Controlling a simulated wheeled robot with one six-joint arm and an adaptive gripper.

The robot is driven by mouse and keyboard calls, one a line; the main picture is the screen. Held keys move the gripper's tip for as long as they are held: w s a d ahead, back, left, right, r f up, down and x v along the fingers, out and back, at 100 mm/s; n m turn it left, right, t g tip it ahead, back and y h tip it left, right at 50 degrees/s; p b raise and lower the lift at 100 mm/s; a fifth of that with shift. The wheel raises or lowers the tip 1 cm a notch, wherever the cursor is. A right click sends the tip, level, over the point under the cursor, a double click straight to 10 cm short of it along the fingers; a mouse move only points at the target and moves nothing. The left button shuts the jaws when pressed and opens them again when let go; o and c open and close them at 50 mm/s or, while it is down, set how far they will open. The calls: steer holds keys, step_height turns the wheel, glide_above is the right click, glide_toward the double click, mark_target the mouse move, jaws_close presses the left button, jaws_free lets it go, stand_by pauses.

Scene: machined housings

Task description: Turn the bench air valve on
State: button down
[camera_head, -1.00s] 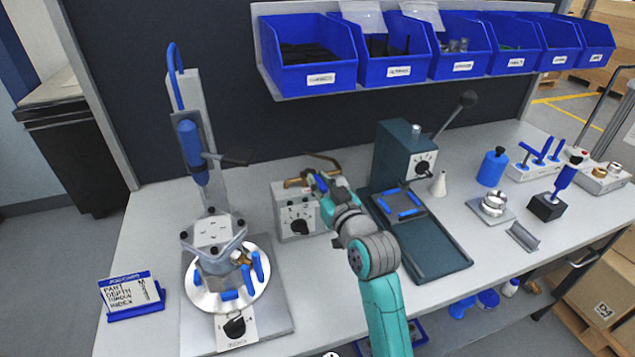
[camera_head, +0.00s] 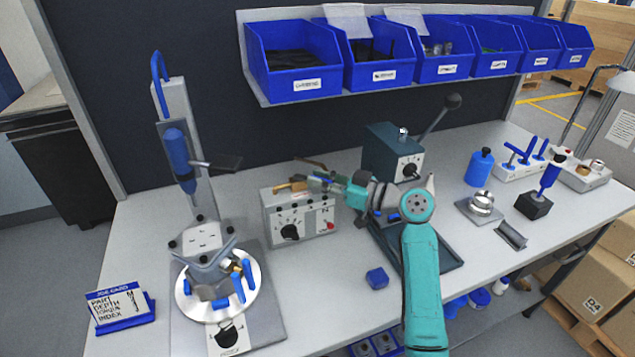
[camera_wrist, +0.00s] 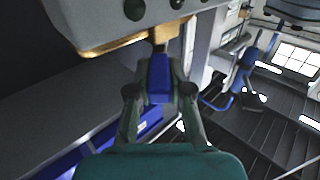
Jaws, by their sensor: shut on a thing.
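The grey valve box (camera_head: 275,215) stands on the bench left of centre, with a black dial and a red button on its front. Brass fittings (camera_head: 291,187) sit on top of it. My gripper (camera_head: 330,182) reaches in from the right at the box's top right. In the wrist view, my gripper (camera_wrist: 158,90) is shut on a blue handle (camera_wrist: 158,72), one finger on each side. A brass part (camera_wrist: 158,35) joins the handle's far end. The fingers hide part of the handle, and its exact angle is hard to read in the head view.
A fixture with a round plate (camera_head: 190,300) stands to the left. A dark green press (camera_head: 385,150) stands behind my arm at right. A small blue block (camera_head: 376,278) lies on the bench in front. Blue bins (camera_head: 297,75) hang above.

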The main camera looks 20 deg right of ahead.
steer(key=shift+w+d+n+g+y, duration=0.2)
steer(key=shift+n+g+y, duration=0.25)
steer(key=shift+g+y, duration=0.1)
steer(key=shift+w+d+n+g+y, duration=0.15)
steer(key=shift+w+n+g+y, duration=0.05)
steer(key=shift+n+g+y, duration=0.3)
steer(key=c, duration=1.1)
jaws_free()
steer(key=shift+o, duration=0.2)
steer(key=v, duration=1.2)
steer(key=shift+w, duration=0.1)
